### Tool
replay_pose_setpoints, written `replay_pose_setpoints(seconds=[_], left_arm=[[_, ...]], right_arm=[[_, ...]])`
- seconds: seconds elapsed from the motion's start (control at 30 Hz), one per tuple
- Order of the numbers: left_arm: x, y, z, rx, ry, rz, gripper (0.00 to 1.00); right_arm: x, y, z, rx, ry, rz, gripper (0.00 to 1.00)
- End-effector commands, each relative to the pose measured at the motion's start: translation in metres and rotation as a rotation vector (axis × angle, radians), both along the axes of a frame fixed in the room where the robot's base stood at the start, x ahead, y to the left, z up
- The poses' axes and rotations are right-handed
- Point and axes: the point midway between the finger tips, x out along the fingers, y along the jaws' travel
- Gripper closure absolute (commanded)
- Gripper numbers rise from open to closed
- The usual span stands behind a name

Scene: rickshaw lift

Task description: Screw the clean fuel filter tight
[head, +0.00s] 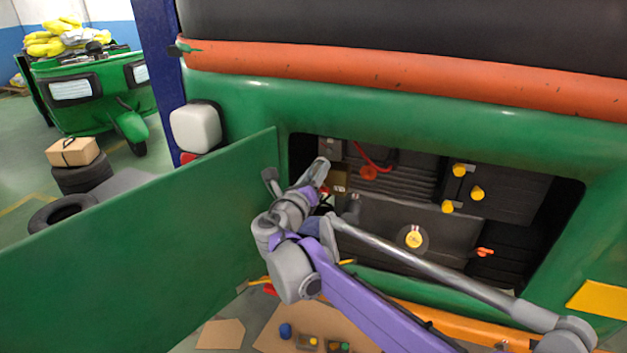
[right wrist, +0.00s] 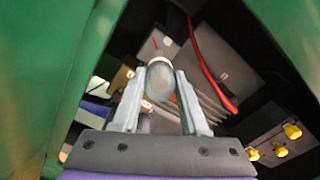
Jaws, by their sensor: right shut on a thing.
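The fuel filter (right wrist: 160,82), a grey, see-through cylinder with a pale rim, sits between the two fingers of my right gripper (right wrist: 160,92) in the right wrist view. The gripper is shut on it, with one finger along each side. In the head view my right arm reaches through the open hatch to the left part of the engine bay. There the wrist and fingers hide the filter, and I cannot tell how it meets its mount. My left gripper is not in view.
The green hatch door (head: 140,245) stands open left of my arm. The dark engine bay holds a red hose (head: 368,172), several yellow caps (head: 477,193) and an orange-red lever (head: 485,252). The green hatch frame closely surrounds my arm. A cardboard sheet (head: 270,335) with small parts lies below.

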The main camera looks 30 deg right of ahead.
Motion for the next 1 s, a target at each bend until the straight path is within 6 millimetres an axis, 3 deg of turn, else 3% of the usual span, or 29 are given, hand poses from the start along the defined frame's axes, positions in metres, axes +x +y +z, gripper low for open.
replay_pose_setpoints(seconds=[0.43, 1.0], left_arm=[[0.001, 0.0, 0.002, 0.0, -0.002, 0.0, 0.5], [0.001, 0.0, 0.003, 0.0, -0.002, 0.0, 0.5]], right_arm=[[0.031, -0.036, 0.002, 0.001, -0.003, 0.0, 1.0], [0.036, -0.042, 0.002, 0.002, -0.003, 0.001, 1.0]])
